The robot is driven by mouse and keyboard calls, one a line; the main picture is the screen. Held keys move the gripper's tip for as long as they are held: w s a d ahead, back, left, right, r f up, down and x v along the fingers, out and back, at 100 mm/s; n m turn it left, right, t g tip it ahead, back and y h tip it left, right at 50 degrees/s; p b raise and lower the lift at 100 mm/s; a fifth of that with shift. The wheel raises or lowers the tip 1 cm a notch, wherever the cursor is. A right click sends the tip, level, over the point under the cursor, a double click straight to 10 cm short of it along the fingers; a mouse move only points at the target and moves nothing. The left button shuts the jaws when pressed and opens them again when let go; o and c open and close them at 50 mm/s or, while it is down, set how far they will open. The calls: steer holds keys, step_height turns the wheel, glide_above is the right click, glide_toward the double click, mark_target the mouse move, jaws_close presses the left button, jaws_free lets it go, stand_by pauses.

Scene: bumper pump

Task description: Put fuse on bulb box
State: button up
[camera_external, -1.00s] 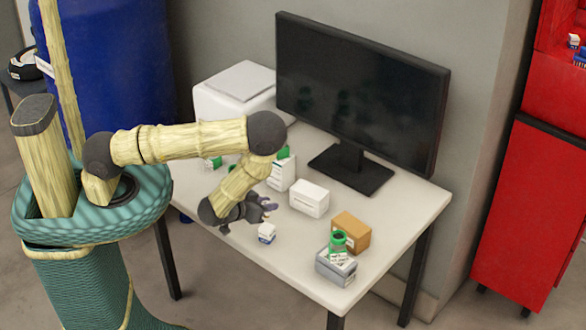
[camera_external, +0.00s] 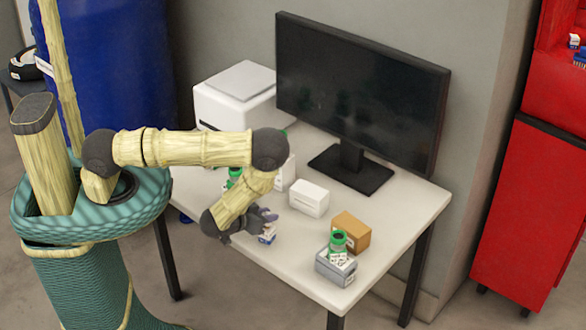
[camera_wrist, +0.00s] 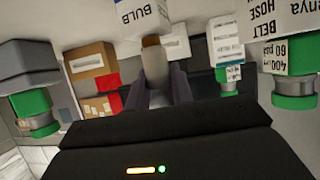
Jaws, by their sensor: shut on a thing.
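The bulb box (camera_external: 267,238) is a small white and blue box near the table's front edge. Its "BULB" label (camera_wrist: 142,14) shows at the top of the wrist view, just beyond my fingertips. My gripper (camera_external: 264,214) is directly over the box in the external view and partly covers it. In the wrist view my gripper (camera_wrist: 155,80) is shut on a small pale piece with a tan end, which looks like the fuse (camera_wrist: 155,62). The fuse cannot be made out in the external view. Whether it touches the box cannot be told.
A white box (camera_external: 309,198) stands right of my gripper. Further right are a brown box (camera_external: 352,229) and a grey box (camera_external: 335,268) with a green-topped container (camera_external: 338,240). A monitor (camera_external: 360,90) and white printer (camera_external: 235,97) stand behind. The front tabletop is partly clear.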

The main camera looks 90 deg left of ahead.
steer(key=shift+f, duration=0.2)
steer(key=o, duration=1)
steer(key=shift+c, duration=0.2)
steer(key=shift+r, duration=0.1)
steer(key=shift+r, duration=0.2)
steer(key=shift+s+d, duration=0.2)
steer(key=p+v, duration=0.2)
steer(key=v, duration=0.9)
steer(key=shift+s+p, duration=0.15)
steer(key=shift+p, duration=0.15)
steer(key=shift+d+r, duration=0.15)
